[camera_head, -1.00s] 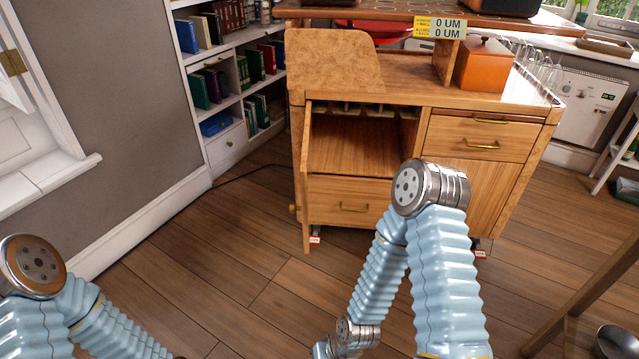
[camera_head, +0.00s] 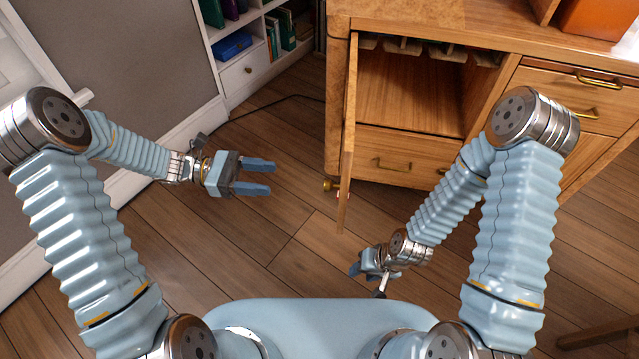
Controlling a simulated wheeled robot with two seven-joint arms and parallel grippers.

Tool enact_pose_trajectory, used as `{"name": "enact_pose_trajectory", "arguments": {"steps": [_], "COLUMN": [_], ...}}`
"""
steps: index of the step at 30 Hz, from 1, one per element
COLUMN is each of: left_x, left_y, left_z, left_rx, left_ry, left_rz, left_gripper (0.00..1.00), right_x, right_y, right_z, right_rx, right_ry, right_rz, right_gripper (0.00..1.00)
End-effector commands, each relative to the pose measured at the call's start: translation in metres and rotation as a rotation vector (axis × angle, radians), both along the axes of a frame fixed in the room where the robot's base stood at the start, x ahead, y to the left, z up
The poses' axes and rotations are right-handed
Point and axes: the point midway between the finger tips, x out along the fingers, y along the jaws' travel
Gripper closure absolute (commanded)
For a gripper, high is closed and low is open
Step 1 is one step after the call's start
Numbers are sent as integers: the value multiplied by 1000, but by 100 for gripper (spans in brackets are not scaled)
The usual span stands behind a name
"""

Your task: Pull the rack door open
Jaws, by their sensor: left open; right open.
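The wooden rack door (camera_head: 348,135) shows nearly edge-on at the cabinet's left side and stands swung out toward me. A small brass knob (camera_head: 328,185) is on its left face. The compartment (camera_head: 410,95) behind it is exposed. My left gripper (camera_head: 270,176) is open and empty, its blue fingers pointing right toward the knob, with a gap between them. My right gripper (camera_head: 358,268) is low in front of the door's bottom end. It is open; its fingers are small and partly hidden by its own wrist.
The wooden cabinet (camera_head: 440,35) has a lower drawer (camera_head: 400,160) and an upper right drawer (camera_head: 570,98), with brass handles. A white bookcase (camera_head: 245,70) stands at the back left beside a grey wall (camera_head: 130,50). The floor (camera_head: 290,225) between my arms is clear.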

Motion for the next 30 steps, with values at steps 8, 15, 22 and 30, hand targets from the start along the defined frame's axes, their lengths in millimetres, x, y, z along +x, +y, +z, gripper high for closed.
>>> {"name": "enact_pose_trajectory", "arguments": {"steps": [8,15,22,30], "left_x": [-9,-15,-17,-18], "left_y": [-61,-108,-127,-128], "left_z": [1,0,-1,-1], "left_rx": [-1,2,3,3], "left_ry": [2,2,1,1], "left_rz": [-9,-7,-5,-5], "left_gripper": [46,46,46,46], "right_x": [0,-1,-1,-1], "right_y": [1,2,3,3], "right_z": [5,7,8,7], "right_rx": [2,3,4,4], "right_ry": [0,0,1,1], "right_rz": [2,4,4,4], "right_gripper": [57,57,57,57]}}
